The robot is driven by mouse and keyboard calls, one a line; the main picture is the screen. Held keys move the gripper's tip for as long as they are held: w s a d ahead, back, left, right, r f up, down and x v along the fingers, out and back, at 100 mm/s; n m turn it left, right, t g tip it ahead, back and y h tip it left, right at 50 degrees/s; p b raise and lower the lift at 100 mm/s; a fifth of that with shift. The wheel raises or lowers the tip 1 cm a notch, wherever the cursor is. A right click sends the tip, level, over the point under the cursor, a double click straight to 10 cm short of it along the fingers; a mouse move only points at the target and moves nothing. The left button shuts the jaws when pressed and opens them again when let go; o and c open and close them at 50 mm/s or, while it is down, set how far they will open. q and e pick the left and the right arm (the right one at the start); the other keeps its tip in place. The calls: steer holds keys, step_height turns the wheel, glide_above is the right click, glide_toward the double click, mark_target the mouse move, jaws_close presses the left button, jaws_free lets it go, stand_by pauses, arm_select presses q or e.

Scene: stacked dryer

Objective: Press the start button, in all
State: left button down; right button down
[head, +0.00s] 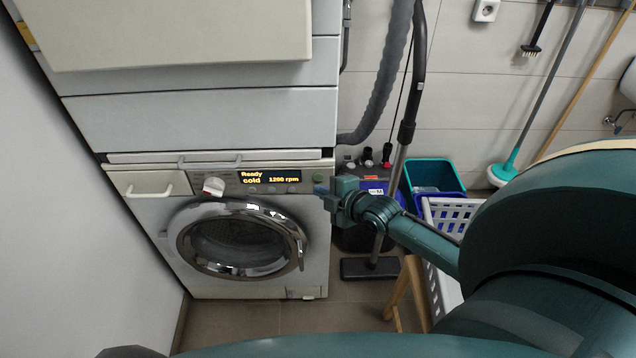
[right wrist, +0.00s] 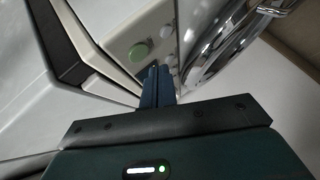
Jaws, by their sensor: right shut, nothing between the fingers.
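The washing machine (head: 150,215) stands below the stacked unit, its round door closed. Its display (head: 268,178) reads "Ready", "cold" and "1200 rpm". My left gripper is not in view.
A white knob (head: 213,187) and a drawer handle (head: 150,190) are on the left of the panel. A vacuum tube (head: 402,130), a teal bin (head: 430,172) and a white laundry basket (head: 455,215) stand to the right. A wall bounds the left side.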

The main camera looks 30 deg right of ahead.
steer(key=shift+w+d, duration=0.3)
steer(key=shift+w, duration=0.15)
stand_by(1.1)
steer(key=shift+w, duration=0.1)
stand_by(0.7)
steer(key=shift+w+d, duration=0.2)
steer(key=shift+w, duration=0.1)
steer(key=shift+w+d+b, duration=0.2)
steer(key=shift+w+b, duration=0.1)
steer(key=shift+b, duration=0.1)
stand_by(0.6)
steer(key=shift+s, duration=0.1)
steer(key=shift+s+a+p, duration=0.4)
steer(key=shift+s+p, duration=0.2)
steer(key=shift+p, duration=0.1)
